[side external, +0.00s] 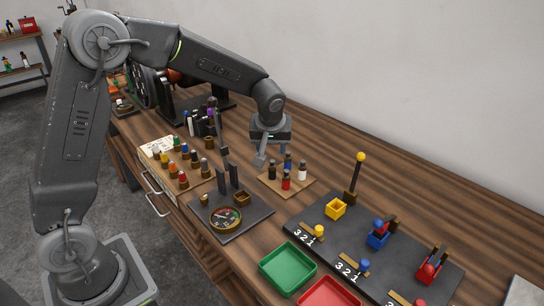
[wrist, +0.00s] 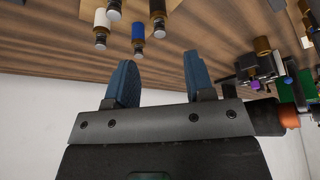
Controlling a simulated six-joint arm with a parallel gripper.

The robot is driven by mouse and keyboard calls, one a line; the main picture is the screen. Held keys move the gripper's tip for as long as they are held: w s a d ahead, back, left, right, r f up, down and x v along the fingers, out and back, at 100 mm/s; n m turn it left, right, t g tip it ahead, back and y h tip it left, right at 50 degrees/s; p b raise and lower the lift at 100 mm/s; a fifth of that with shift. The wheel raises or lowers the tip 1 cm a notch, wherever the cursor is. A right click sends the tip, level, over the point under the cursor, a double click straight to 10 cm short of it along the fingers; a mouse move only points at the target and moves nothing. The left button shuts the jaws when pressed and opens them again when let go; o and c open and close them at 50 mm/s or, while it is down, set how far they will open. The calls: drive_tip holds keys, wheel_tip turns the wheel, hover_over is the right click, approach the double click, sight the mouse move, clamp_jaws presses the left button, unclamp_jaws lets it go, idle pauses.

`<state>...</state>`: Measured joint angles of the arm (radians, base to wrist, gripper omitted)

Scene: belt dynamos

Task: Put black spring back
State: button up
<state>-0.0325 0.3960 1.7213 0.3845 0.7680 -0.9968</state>
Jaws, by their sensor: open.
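A small wooden board (side external: 268,181) carries several upright capped pieces: a black one (side external: 272,170), a blue one (side external: 288,161), a white one (side external: 302,172) and a red one (side external: 286,183). The black piece looks like the black spring, but its coils are too small to make out. My gripper (side external: 262,158) is above the back left of this board, close to the black piece. In the wrist view my gripper (wrist: 158,62) is open with nothing between its blue fingers.
A rack of coloured pieces (side external: 183,162) stands left. A dark plate (side external: 246,211) with two upright posts and a round gauge (side external: 226,218) is in front. A green tray (side external: 288,268), a red tray (side external: 328,294) and a numbered black board (side external: 345,238) lie right. Back right table is clear.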

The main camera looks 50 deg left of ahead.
drive_tip(key=s+d+r+m+t+h, duration=0.1)
drive_tip(key=s+d+r+m, duration=0.1)
drive_tip(key=s+r, duration=0.5)
drive_tip(key=s+d+r+m+h, duration=0.1)
drive_tip(key=s+d+r+m, duration=0.15)
drive_tip(key=s+r, duration=0.4)
drive_tip(key=s+d+f+m, duration=0.1)
drive_tip(key=s+m, duration=0.1)
drive_tip(key=s, duration=0.5)
drive_tip(key=s+d+f+m+t+h, duration=0.1)
drive_tip(key=s+f+m, duration=0.1)
drive_tip(key=s, duration=0.4)
drive_tip(key=shift+s, duration=0.4)
drive_tip(key=shift+m, duration=0.25)
